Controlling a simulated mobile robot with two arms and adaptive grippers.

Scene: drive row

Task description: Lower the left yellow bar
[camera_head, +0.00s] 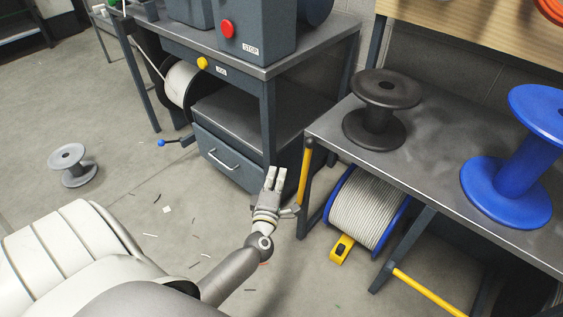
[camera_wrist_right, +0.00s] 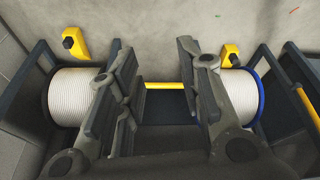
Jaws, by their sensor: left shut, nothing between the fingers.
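The left yellow bar (camera_head: 305,176) stands nearly upright along the front left leg of the right-hand bench (camera_head: 420,165). A second yellow bar (camera_head: 430,292) slants low at the lower right. My left gripper (camera_head: 275,175) is shut and empty, fingers pointing away from me, just left of the upright bar and apart from it. In the right wrist view my right gripper (camera_wrist_right: 157,85) is open. A level yellow bar (camera_wrist_right: 166,86) shows between its fingers, and another yellow bar (camera_wrist_right: 307,105) is at the right edge. I cannot tell whether the gripper touches either.
A white cable reel (camera_head: 368,210) with blue flanges sits under the bench beside a yellow block (camera_head: 341,250). A black spool (camera_head: 380,110) and a blue spool (camera_head: 515,160) stand on the bench. A drawer cabinet (camera_head: 225,160) is behind my left gripper.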

